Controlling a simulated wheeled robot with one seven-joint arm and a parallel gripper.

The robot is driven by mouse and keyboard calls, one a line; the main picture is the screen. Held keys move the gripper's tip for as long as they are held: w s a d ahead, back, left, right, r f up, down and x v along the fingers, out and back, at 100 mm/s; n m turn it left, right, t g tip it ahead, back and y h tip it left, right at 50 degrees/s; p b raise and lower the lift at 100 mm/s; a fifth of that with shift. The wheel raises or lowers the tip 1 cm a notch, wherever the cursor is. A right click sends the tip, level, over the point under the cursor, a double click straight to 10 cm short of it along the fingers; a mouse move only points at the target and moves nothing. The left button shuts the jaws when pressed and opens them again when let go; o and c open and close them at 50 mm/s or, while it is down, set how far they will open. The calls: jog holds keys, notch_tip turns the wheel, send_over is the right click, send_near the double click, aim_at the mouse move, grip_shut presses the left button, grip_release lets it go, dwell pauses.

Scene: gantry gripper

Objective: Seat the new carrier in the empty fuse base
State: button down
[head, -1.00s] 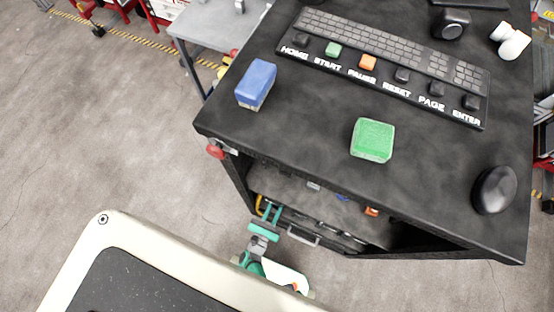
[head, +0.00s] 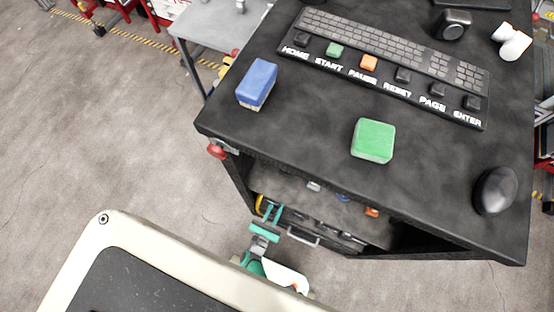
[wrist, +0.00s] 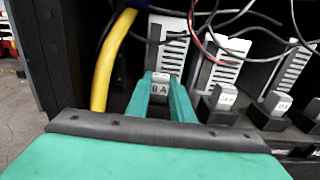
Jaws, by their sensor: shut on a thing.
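In the wrist view my gripper (wrist: 163,82) has its two teal fingers closed on a small grey carrier (wrist: 160,87) with a pale marked label. The fingers reach into the cabinet, and the carrier lies between their tips, in front of a white slotted unit (wrist: 172,55). Its lower part and any base under it are hidden, so I cannot tell whether it touches a base. To the right, similar grey carriers (wrist: 223,97) stand in black bases (wrist: 216,114). In the head view my gripper (head: 273,214) is at the cabinet's open front, too small there to show the carrier.
A yellow cable (wrist: 108,60) runs close to the left of my fingers. Thin loose wires (wrist: 240,35) hang across the white units. Above, the black cabinet top (head: 300,130) holds a blue block (head: 257,84), a green block (head: 373,140), a keyboard (head: 390,55) and a mouse (head: 494,191).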

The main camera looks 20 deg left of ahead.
jog(key=c, duration=1.5)
grip_release()
jog(key=shift+f, duration=0.1)
jog(key=s, duration=1)
jog(key=shift+s+a, duration=0.1)
jog(key=shift+s, duration=0.25)
